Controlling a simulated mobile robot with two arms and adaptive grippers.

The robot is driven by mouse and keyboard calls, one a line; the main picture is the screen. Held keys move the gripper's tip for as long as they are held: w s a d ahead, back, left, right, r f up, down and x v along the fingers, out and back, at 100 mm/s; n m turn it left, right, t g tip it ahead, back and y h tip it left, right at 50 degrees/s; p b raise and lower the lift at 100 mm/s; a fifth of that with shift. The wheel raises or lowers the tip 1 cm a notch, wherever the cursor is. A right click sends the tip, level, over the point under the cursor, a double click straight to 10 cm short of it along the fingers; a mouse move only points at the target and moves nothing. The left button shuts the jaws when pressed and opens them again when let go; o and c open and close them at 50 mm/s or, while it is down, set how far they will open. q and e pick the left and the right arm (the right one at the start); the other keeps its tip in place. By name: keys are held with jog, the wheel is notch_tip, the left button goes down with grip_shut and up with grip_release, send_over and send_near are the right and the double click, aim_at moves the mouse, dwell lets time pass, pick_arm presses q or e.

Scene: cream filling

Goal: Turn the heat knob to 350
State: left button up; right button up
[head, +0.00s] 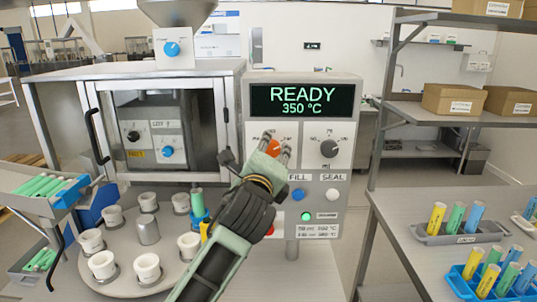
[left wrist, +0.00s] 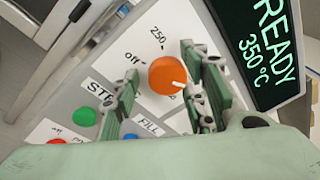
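The orange heat knob (head: 268,146) is on the grey control panel (head: 352,205), partly hidden by my left gripper in the head view. In the left wrist view the knob (left wrist: 166,75) shows whole, with its white mark towards the lower right. My left gripper (head: 276,152) is open in front of the panel, one finger on each side of the knob. The left finger is clear of it; the right finger is close to its edge, and I cannot tell whether it touches. The display (head: 303,100) reads READY 350 °C. My right gripper is not in view.
A black knob (head: 329,149) sits right of the orange one, with blue FILL (head: 298,194) and white SEAL (head: 332,194) buttons below. A turntable with white cups (head: 148,268) stands at left. A rack of coloured tubes (head: 458,232) is on the right table.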

pick_arm(q)
jog(key=shift+f, duration=0.1)
jog(key=c, duration=0.9)
jog(key=shift+f+n, duration=0.25)
jog(key=shift+n, duration=0.25)
jog(key=shift+c, duration=0.3)
jog(key=o, duration=0.7)
jog(key=shift+o, duration=1.3)
jog(key=shift+r, duration=0.25)
jog(key=s+a, duration=0.1)
jog(key=s, duration=1.1)
jog(key=shift+a, duration=0.3)
jog(key=shift+f, duration=0.15)
